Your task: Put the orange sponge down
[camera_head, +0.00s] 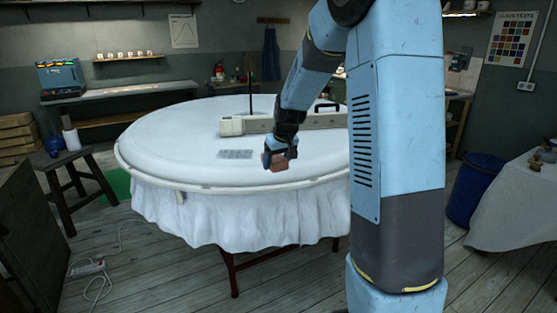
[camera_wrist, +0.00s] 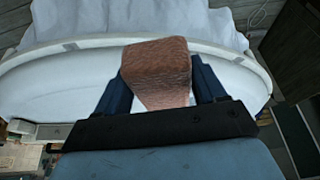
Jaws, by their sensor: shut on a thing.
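The orange sponge (camera_wrist: 160,72) is a brownish-orange block held between the two dark fingers of my gripper (camera_wrist: 160,88) in the wrist view. In the head view the sponge (camera_head: 279,162) shows small at the end of my gripper (camera_head: 277,156), over the near right part of the round white table (camera_head: 170,150). My gripper is shut on it. I cannot tell whether the sponge touches the tabletop.
A grey flat patch (camera_head: 236,154) lies on the table left of my gripper. A long pale beam-like tool (camera_head: 232,126) lies behind it. A dark stool (camera_head: 75,180) stands at left and a blue bin (camera_head: 473,190) at right. The table's left side is clear.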

